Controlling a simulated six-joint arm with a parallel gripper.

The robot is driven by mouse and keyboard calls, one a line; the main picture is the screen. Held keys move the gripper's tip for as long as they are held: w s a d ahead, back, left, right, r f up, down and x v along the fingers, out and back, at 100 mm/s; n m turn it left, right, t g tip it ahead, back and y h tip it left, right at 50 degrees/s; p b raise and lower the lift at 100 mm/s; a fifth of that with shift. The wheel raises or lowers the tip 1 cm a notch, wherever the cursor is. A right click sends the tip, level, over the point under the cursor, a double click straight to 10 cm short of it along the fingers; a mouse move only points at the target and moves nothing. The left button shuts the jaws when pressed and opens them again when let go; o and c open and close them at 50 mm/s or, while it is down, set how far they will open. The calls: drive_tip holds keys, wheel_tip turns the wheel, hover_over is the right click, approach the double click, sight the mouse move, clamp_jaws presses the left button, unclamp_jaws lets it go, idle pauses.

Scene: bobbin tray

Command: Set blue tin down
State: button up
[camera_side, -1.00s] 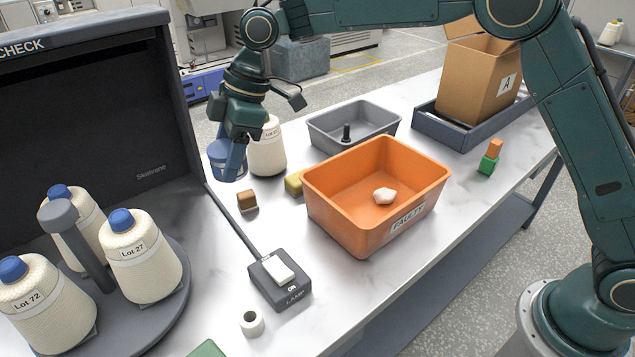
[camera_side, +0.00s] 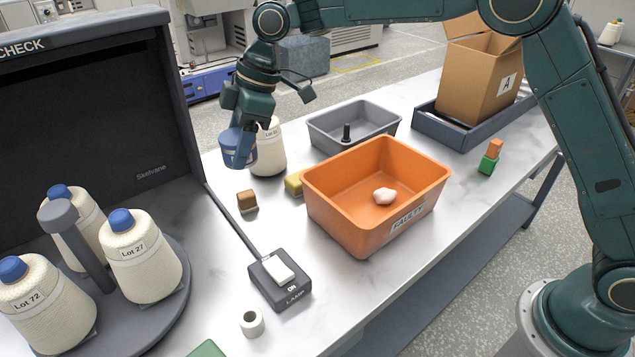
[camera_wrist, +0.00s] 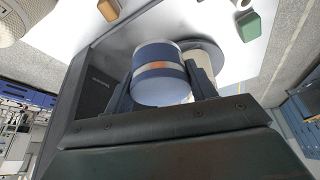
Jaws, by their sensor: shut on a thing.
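The blue tin (camera_side: 234,143) is held in my gripper (camera_side: 241,155), in front of and left of a cream yarn cone in the side view. In the wrist view the blue tin (camera_wrist: 160,75), with a pale band and an orange-brown patch, sits between the two dark fingers of my gripper (camera_wrist: 160,90). My gripper is shut on it. The tin appears raised above the white table (camera_side: 330,290); its exact height is hard to tell. Part of the tin is hidden by a finger in the side view.
A cream cone (camera_side: 268,150) stands close beside the tin. A lamp switch (camera_side: 280,280) is nearer. Cones stand on a round turntable (camera_side: 165,322) at left.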

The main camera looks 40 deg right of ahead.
drive_tip(key=w+d+m+t+h, duration=0.1)
drive_tip(key=w+d+m, duration=0.2)
drive_tip(key=d, duration=0.7)
drive_tip(key=w+d+m+t, duration=0.1)
drive_tip(key=w+d+m, duration=0.2)
drive_tip(key=d, duration=0.8)
drive_tip(key=s+d+m+t+h, duration=0.1)
drive_tip(key=s+d+m+h, duration=0.3)
drive_tip(key=d, duration=1.1)
drive_tip(key=s+d+m+y, duration=0.15)
drive_tip(key=d+m, duration=0.35)
drive_tip(key=d, duration=1.1)
drive_tip(key=s+d+m+g+h, duration=0.1)
drive_tip(key=s+d+m+h, duration=0.5)
drive_tip(key=s+d, duration=1.45)
drive_tip(key=f, duration=0.5)
drive_tip(key=f+m+y, duration=0.1)
drive_tip(key=f, duration=0.4)
drive_tip(key=f+m+y, duration=0.1)
drive_tip(key=f, duration=0.4)
drive_tip(key=shift+w+d+f, duration=0.25)
drive_tip(key=shift+d, duration=0.1)
drive_tip(key=shift+f, duration=2.1)
drive_tip(key=shift+f, duration=0.15)
